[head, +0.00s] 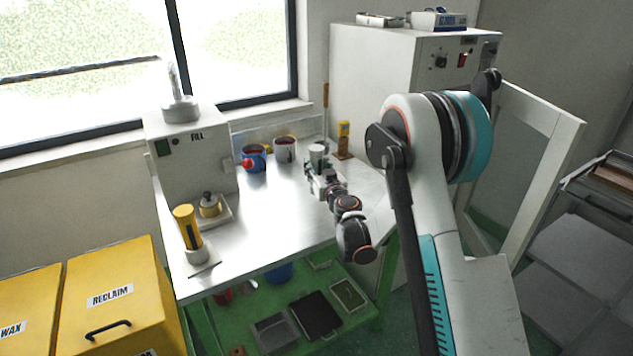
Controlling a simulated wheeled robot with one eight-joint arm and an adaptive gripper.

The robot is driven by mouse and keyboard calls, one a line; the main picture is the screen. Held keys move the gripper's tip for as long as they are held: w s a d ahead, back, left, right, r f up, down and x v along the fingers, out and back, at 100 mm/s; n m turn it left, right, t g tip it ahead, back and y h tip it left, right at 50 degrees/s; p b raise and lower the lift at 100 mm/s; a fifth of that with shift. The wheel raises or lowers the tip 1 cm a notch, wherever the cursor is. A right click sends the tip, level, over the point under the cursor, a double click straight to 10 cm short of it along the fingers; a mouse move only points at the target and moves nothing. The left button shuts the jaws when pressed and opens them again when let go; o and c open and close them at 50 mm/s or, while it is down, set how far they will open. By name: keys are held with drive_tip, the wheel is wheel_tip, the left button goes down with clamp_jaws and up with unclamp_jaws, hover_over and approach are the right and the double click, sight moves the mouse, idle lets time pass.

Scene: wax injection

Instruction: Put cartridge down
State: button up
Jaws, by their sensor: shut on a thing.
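My gripper (315,172) reaches over the back middle of the metal-topped bench (270,222). It is shut on a small pale grey cylinder (318,151), which looks like the cartridge and stands roughly upright. The fingers are small in view and partly hidden by the wrist. I cannot tell whether the cylinder's base touches the bench top. A yellow cylinder with a dark stripe (187,229) stands on a white base at the front left of the bench.
Two mugs, one blue (254,158) and one grey (286,149), stand left of my gripper. The FILL machine (188,150) occupies the left. A white cabinet (372,75) with an open door (532,130) stands right. The bench's front middle is clear. Yellow RECLAIM bin (113,268) sits front left.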

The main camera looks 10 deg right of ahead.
drive_tip(key=shift+f+b, duration=0.65)
drive_tip(key=shift+f, duration=1.4)
drive_tip(key=shift+f, duration=0.15)
drive_tip(key=o, duration=1.2)
